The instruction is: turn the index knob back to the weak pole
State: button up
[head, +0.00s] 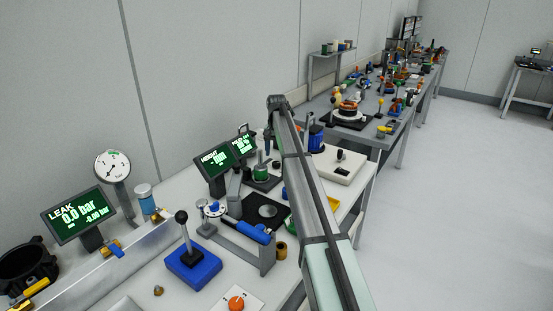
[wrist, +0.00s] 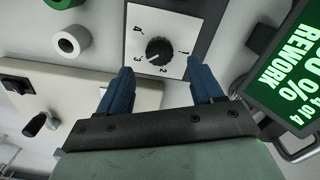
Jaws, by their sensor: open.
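The black index knob (wrist: 158,51) sits on a white square dial plate (wrist: 172,22) marked 1 to 4 in the wrist view. Its light pointer mark is small and seems to lie toward the 3 side. My gripper (wrist: 160,67) is open, its two blue fingers apart on either side of the plate's lower part. The knob lies just beyond the fingertips, between their lines, and nothing is held. In the head view my gripper (head: 268,145) hangs at the far end of my arm, over the bench's back part. I cannot make out the index knob there.
A green display (wrist: 297,65) reading REWORK stands close on the right in the wrist view. A cream box with a black lever (wrist: 35,124) and green and white rings (wrist: 68,43) lie left. In the head view, a blue joystick base (head: 194,264) and orange knob (head: 236,303) stand nearer.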

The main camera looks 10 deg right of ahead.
aim_at(276, 162)
notch_tip(276, 162, up, 10)
jog(key=shift+f, duration=0.25)
dwell(0.6)
